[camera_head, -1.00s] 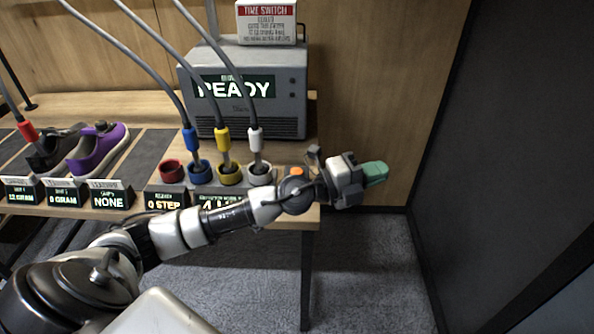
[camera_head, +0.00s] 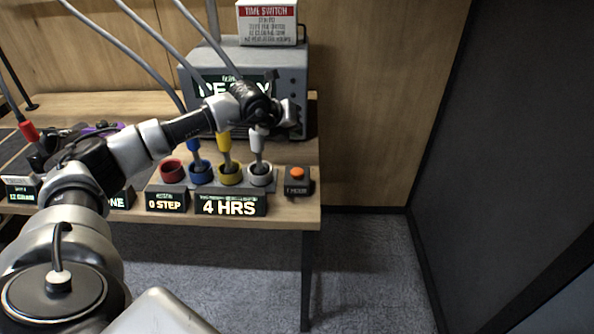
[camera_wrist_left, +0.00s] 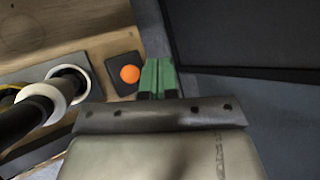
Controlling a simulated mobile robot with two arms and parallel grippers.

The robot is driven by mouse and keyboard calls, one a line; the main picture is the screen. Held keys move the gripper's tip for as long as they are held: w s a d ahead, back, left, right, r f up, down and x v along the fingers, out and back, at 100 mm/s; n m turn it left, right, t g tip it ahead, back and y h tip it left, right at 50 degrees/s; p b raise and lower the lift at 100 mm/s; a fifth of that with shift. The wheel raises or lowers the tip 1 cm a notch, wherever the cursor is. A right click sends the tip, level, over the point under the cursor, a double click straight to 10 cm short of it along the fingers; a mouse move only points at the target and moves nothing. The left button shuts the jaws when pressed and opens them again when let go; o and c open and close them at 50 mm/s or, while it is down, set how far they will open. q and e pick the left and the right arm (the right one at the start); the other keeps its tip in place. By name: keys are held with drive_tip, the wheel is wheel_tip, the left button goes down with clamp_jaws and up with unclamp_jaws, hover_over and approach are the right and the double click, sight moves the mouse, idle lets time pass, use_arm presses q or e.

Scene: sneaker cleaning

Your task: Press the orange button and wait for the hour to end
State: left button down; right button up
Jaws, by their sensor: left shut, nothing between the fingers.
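The orange button (camera_head: 297,172) sits on a small dark box labelled 1 HOUR at the right front corner of the table. The display (camera_head: 230,207) reads 4 HRS. My right gripper is in neither view.
The grey machine (camera_head: 292,75) stands behind, its screen partly covered by my arm, under a TIME SWITCH sign (camera_head: 268,22). A 0 STEP display (camera_head: 167,202) is further left.

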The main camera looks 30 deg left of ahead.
sight(295, 170)
use_arm(q)
wheel_tip(295, 170, down, 8)
drive_tip(key=b, duration=0.5)
drive_tip(key=shift+f, duration=0.45)
idle(1.6)
drive_tip(key=shift+f+b, duration=0.4)
drive_tip(key=shift+b, duration=0.15)
drive_tip(key=shift+f+b, duration=0.5)
idle(0.4)
drive_tip(key=shift+r, duration=0.1)
idle(0.4)
drive_tip(key=shift+r+p, duration=0.5)
drive_tip(key=shift+r, duration=0.35)
drive_tip(key=shift+r+p, duration=1.4)
drive_tip(key=shift+r, duration=1.1)
